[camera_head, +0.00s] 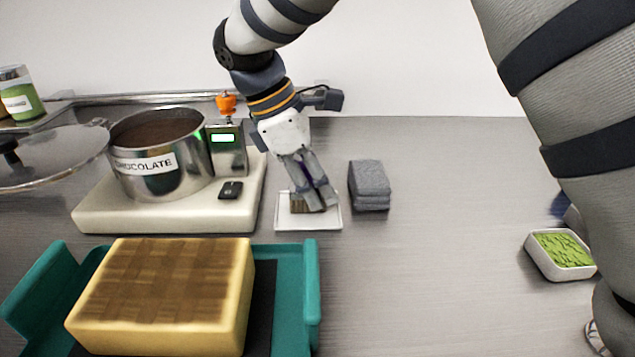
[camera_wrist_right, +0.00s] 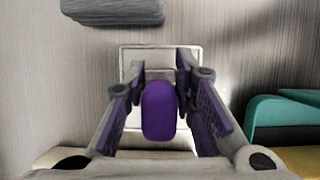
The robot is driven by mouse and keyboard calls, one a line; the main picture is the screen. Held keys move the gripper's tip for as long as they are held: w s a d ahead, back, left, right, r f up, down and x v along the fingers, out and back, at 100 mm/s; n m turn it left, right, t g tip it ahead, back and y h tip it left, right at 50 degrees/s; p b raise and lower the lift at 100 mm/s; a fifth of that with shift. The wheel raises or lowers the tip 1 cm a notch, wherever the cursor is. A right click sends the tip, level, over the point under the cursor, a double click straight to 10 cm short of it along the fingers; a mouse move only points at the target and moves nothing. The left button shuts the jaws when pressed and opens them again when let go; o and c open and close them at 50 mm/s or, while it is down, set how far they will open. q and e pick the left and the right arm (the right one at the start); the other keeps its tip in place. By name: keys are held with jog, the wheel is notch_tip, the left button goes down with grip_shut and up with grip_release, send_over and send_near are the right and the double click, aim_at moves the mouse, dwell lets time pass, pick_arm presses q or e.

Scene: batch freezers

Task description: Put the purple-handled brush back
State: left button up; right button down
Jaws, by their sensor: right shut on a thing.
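The purple-handled brush is held in my right gripper (camera_head: 309,190). Its brown bristles (camera_head: 299,204) point down at a small white tray (camera_head: 309,225) on the counter. In the right wrist view the purple handle (camera_wrist_right: 158,110) stands between the two fingers of the right gripper (camera_wrist_right: 160,90), and the white tray (camera_wrist_right: 132,55) shows behind it. The brush head is over the tray; I cannot tell whether the bristles touch it. The fingers hide part of the handle in the head view. My left gripper is not in view.
A folded grey cloth (camera_head: 369,184) lies just right of the tray. A chocolate pot (camera_head: 157,175) on a cream machine stands left. A yellow block with a brown top (camera_head: 160,285) sits in a teal holder (camera_head: 310,270). A dish of green pieces (camera_head: 558,255) is at right.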

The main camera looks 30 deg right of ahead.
jog(key=c, duration=1.3)
grip_release()
jog(key=shift+f, duration=0.15)
jog(key=shift+c, duration=0.2)
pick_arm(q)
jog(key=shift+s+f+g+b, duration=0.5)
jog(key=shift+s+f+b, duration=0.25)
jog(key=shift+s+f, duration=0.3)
pick_arm(e)
jog(key=v, duration=1.2)
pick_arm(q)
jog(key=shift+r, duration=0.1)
